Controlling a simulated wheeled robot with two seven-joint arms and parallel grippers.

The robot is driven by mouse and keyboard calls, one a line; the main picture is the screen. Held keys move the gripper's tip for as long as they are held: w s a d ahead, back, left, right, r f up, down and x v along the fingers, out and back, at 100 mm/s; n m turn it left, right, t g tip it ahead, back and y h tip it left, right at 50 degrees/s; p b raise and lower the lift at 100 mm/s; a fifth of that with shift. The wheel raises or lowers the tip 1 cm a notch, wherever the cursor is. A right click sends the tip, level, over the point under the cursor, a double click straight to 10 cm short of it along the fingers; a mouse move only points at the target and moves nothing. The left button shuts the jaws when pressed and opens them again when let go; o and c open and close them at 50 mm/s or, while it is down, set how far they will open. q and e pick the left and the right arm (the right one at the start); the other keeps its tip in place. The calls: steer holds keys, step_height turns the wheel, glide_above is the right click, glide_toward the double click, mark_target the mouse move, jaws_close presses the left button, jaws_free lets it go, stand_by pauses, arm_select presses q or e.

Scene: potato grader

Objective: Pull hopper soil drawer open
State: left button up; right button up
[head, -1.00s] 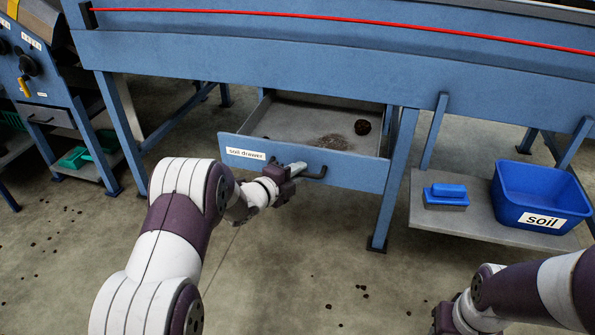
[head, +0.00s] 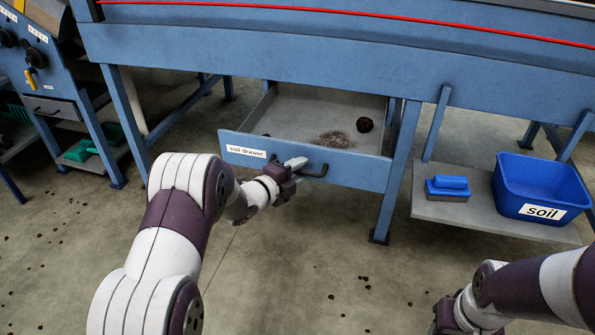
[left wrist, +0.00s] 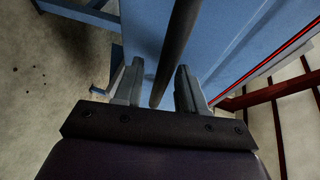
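The soil drawer (head: 302,160) is a blue-fronted, grey-floored drawer with a white label, standing partly out from under the blue hopper frame. Dark clods and a patch of loose soil lie in it. Its dark bar handle (head: 314,171) is on the front. My left gripper (head: 292,166) is at this handle. In the left wrist view the handle bar (left wrist: 172,60) runs between the two fingers of my left gripper (left wrist: 160,70), which stand apart with some gap showing beside the bar. My right gripper (head: 447,316) is low at the right, its fingers unclear.
A grey shelf (head: 440,208) at the right bears a blue brush (head: 448,184) and a blue soil bin (head: 541,182). A frame leg (head: 398,170) stands right of the drawer. The floor (head: 330,265) in front is open, with scattered crumbs.

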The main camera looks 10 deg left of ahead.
arm_select(q)
steer(key=p+v, duration=0.3)
steer(key=v, duration=0.9)
steer(key=shift+s+a+p, duration=0.2)
steer(key=shift+s+p, duration=0.1)
steer(key=shift+s, duration=0.05)
steer(key=shift+r, duration=0.1)
